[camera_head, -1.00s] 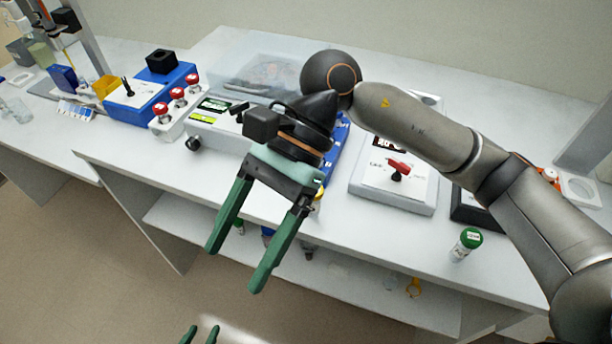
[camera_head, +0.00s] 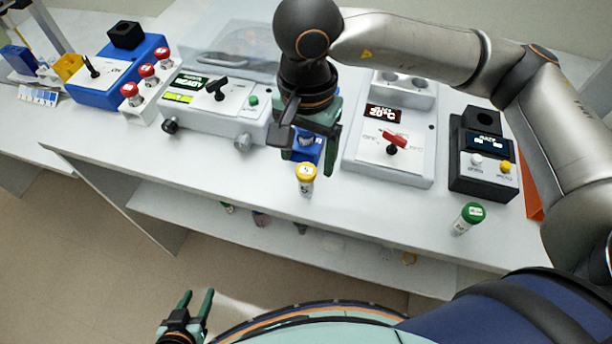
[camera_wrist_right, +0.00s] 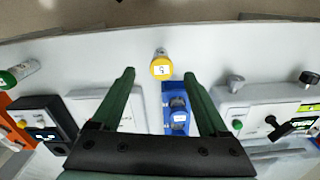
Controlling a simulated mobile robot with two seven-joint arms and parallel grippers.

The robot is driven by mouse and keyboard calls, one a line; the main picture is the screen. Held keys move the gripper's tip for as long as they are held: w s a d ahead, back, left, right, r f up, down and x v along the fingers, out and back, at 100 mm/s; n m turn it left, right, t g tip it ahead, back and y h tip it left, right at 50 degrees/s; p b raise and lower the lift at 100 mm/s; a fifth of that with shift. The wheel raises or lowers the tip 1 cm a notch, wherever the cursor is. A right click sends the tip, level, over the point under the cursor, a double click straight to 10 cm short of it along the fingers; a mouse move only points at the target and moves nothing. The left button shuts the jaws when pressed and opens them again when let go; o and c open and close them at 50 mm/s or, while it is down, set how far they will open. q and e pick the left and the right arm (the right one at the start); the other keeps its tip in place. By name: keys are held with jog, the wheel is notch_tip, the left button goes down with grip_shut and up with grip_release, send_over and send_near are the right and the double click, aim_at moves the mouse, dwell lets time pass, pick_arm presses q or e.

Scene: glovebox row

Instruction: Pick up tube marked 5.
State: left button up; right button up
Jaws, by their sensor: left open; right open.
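The tube marked 5 has a yellow cap (camera_head: 306,170) and stands near the bench's front edge, in front of a blue block. In the right wrist view its yellow cap (camera_wrist_right: 160,67) with a 5 label shows between and just beyond my right fingertips. My right gripper (camera_head: 303,153) is open, empty and points down over the blue block, behind the tube; its fingers (camera_wrist_right: 159,76) straddle the line to the tube without visible contact. My left gripper (camera_head: 196,298) is open and empty, low in front of the bench.
A green-capped tube (camera_head: 467,219) stands to the right near the bench edge. A blue block (camera_head: 312,145) is under my right gripper. A device with a red switch (camera_head: 393,138), a dark device (camera_head: 481,160) and a white instrument (camera_head: 222,104) stand around. Bare bench lies left of the tube.

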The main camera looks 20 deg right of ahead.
aim_at(306, 170)
jog(key=f+p, duration=0.1)
jog(key=f, duration=0.4)
jog(key=shift+w+f, duration=0.15)
jog(key=shift+w, duration=0.05)
grip_shut()
dwell(0.4)
